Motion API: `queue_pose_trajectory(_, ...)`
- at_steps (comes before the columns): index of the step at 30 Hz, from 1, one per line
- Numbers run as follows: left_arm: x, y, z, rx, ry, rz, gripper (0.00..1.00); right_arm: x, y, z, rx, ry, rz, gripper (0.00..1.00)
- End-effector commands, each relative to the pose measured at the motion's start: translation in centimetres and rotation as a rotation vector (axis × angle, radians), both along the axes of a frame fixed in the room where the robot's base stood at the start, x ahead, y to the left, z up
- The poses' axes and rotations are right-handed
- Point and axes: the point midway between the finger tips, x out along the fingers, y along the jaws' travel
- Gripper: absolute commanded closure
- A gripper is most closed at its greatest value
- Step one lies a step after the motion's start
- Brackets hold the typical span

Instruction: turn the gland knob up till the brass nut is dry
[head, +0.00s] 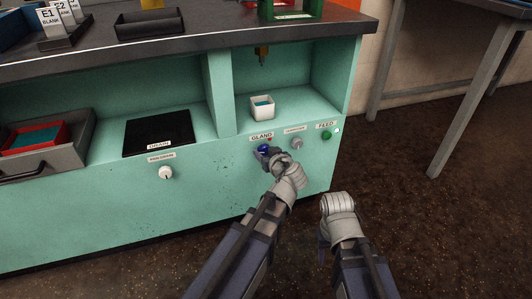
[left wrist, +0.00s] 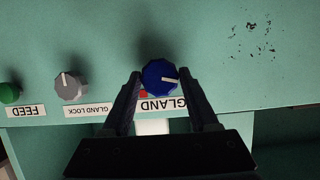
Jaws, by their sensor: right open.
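The blue gland knob (left wrist: 160,77) with a white pointer line sits above the GLAND label in the left wrist view, where the labels look upside down. My left gripper (left wrist: 161,72) is open, its two fingers on either side of the knob with small gaps. In the head view the blue knob (head: 264,148) is partly covered by my left gripper (head: 263,154). A small brass-coloured fitting (head: 262,53) hangs under the bench top; whether it is wet cannot be told. My right gripper (head: 322,246) hangs open and empty, right of the cabinet, mostly hidden by its wrist.
A white cup (head: 262,107) with blue-green contents stands below the fitting. A grey gland lock knob (head: 297,143) and green feed button (head: 327,135) are right of the gland knob. A white knob (head: 166,172) is below the drain (head: 158,128).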

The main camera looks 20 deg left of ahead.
Motion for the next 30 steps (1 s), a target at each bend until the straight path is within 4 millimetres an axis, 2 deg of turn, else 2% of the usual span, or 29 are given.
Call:
queue_pose_trajectory(1, 0.0, 0.0, 0.0, 0.000, 0.000, 0.000, 0.47, 0.0, 0.0, 0.0, 0.000, 0.000, 0.000, 0.50)
queue_pose_trajectory(15, 0.0, 0.0, 0.0, 0.000, 0.000, 0.000, 0.98, 0.0, 0.0, 0.0, 0.000, 0.000, 0.000, 0.50)
queue_pose_trajectory(19, 0.2, -0.1, 0.0, 0.045, 0.029, -0.001, 0.98, 0.0, 0.0, -0.1, 0.000, 0.000, 0.000, 0.50)
queue_pose_trajectory(30, 0.3, -0.4, -0.2, 0.387, 0.262, -0.001, 0.98, 0.0, 0.0, -1.2, 0.000, 0.000, 0.000, 0.50)
